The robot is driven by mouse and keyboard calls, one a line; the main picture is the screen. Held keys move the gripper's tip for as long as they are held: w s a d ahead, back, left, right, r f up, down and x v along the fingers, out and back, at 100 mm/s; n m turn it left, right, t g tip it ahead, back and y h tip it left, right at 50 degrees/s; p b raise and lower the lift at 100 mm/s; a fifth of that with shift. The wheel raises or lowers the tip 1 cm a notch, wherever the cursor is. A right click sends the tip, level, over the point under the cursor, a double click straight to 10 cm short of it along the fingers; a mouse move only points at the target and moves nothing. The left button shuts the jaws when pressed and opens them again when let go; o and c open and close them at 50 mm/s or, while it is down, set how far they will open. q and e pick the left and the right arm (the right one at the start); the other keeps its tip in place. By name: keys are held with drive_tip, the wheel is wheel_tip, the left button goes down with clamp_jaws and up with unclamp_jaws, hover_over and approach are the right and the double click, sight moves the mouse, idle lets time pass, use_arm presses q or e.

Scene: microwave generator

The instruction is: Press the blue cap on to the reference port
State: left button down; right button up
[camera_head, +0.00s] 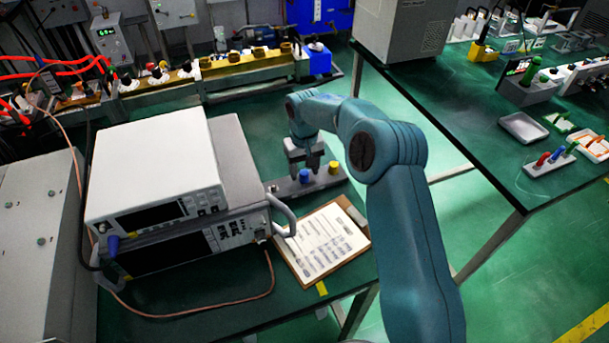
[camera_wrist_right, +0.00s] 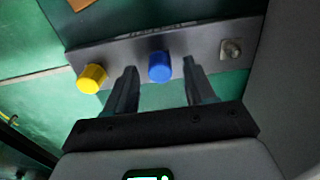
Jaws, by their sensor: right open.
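The blue cap (camera_head: 304,176) sits on a grey metal bar (camera_head: 288,189) on the green bench; it also shows in the right wrist view (camera_wrist_right: 160,67). A yellow cap (camera_wrist_right: 91,78) is on the bar to its left in the wrist view, and a bare metal port (camera_wrist_right: 232,48) is to its right. I cannot tell how firmly the blue cap sits. My right gripper (camera_wrist_right: 160,82) is open, with one finger on each side of the blue cap and visible gaps to it. In the head view the right gripper (camera_head: 305,163) is right above the bar. My left gripper is not visible.
A stack of white and grey instruments (camera_head: 150,170) stands left of the bar, with a curved handle (camera_head: 283,215) close by. A clipboard with paper (camera_head: 322,242) lies in front. A brass-coloured rail (camera_head: 245,63) runs behind. A second bench (camera_head: 440,100) is to the right.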

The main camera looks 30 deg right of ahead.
sight(304, 173)
idle(0.4)
clamp_jaws()
drive_tip(key=shift+r, duration=0.15)
drive_tip(key=shift+r+p, duration=2.25)
drive_tip(key=shift+r, duration=0.65)
drive_tip(key=shift+a, duration=0.1)
